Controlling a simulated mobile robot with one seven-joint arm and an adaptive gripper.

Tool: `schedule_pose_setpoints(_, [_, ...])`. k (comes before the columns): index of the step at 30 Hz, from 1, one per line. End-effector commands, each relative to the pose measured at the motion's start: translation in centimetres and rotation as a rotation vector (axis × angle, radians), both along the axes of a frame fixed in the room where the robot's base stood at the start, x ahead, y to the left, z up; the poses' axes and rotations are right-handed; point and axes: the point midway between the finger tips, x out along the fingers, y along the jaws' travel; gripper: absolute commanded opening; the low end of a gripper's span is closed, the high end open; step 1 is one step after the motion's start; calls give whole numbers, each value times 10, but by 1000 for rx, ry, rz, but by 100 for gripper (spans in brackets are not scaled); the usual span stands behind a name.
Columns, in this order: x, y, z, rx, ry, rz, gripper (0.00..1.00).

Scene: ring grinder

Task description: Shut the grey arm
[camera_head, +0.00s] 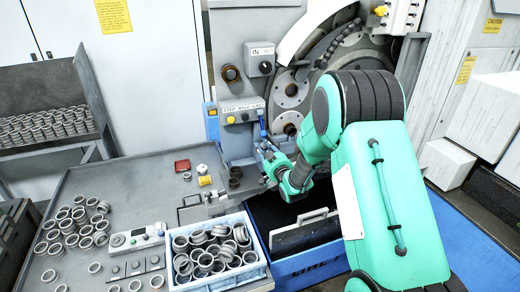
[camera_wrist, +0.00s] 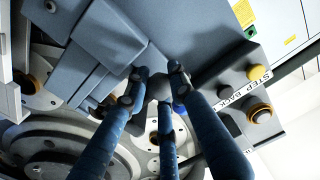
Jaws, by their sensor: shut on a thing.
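My gripper (camera_head: 263,136) reaches in from the right to the front of the grinder, just right of the STEP BACK panel. In the wrist view, my blue fingers (camera_wrist: 158,88) close together around a dark grey piece at the end of the grey arm (camera_wrist: 105,38). The contact is partly hidden by the fingers. The grey arm looks like a thick angular block with a stepped edge, in front of the round machine parts. In the head view, my fingers and arm hide much of this spot, and I cannot clearly make out the grey arm there.
The STEP BACK panel (camera_head: 242,112) with buttons is close beside my gripper. Round grinder parts (camera_head: 291,90) are behind. Below are a blue bin (camera_head: 305,262), a white crate of rings (camera_head: 255,270) and a grey table (camera_head: 130,190) with loose rings and a control box.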

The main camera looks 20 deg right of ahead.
Motion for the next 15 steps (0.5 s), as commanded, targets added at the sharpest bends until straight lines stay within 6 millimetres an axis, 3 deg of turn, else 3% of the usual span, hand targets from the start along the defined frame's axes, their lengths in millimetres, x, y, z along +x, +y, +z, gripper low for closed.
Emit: schedule_pose_setpoints(15, [-12, -35, -2, 1, 2, 297, 0])
